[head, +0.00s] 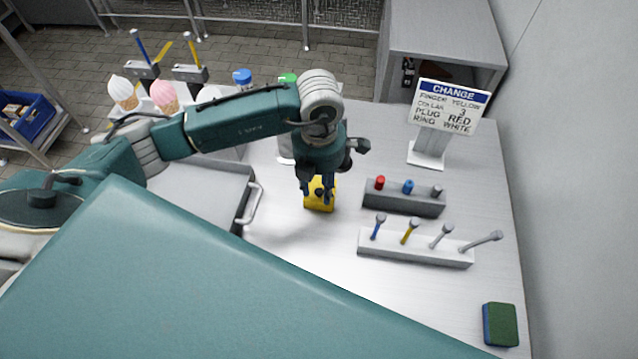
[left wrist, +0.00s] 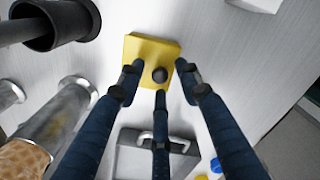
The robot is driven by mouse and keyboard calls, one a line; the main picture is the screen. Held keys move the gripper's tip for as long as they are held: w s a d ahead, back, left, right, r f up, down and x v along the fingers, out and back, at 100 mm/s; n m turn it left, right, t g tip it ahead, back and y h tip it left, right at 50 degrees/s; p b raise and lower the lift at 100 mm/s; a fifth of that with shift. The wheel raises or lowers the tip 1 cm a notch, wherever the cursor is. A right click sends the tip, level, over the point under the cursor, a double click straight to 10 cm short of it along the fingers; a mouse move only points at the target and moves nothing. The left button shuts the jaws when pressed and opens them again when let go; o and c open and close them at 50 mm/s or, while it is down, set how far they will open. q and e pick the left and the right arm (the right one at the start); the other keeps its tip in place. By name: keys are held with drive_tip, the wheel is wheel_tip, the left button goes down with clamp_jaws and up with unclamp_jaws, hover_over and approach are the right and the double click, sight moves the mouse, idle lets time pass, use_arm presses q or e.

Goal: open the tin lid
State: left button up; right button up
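The tin is a yellow box (head: 314,204) on the light worktop in the head view. The lid looks seated on the tin. My left gripper (head: 318,188) points down over the tin and partly covers it. My right gripper is not in view.
A block with small coloured pegs (head: 405,200) and a rack of tools (head: 415,249) stand right of the tin. A sign (head: 449,106) stands behind them. A grey tray with a handle (head: 200,193) lies left. A green-blue sponge (head: 500,324) lies front right. Ice cream cones (head: 165,97) stand back left.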

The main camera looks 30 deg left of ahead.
sight(320, 188)
use_arm(q)
drive_tip(key=shift+c, duration=0.5)
clamp_jaws()
drive_tip(key=shift+w+r, duration=0.1)
drive_tip(key=shift+w, duration=0.05)
drive_tip(key=shift+w+a+r+g+b, duration=0.15)
drive_tip(key=shift+w+g+b, duration=0.15)
drive_tip(key=shift+g, duration=0.15)
drive_tip(key=shift+w+r+g+b, duration=0.15)
drive_tip(key=shift+g+b, duration=0.15)
drive_tip(key=shift+g, duration=0.15)
drive_tip(key=g+b, duration=0.1)
drive_tip(key=w+g+h+b, duration=0.1)
drive_tip(key=r+g+b, duration=0.1)
drive_tip(key=shift+w+a+r, duration=0.1)
drive_tip(key=shift+w+a, duration=0.15)
drive_tip(key=shift+w, duration=0.1)
drive_tip(key=shift+w+a+r+g+h, duration=0.2)
drive_tip(key=shift+w+g+h, duration=0.25)
drive_tip(key=shift+g, duration=0.55)
drive_tip(key=shift+r, duration=0.1)
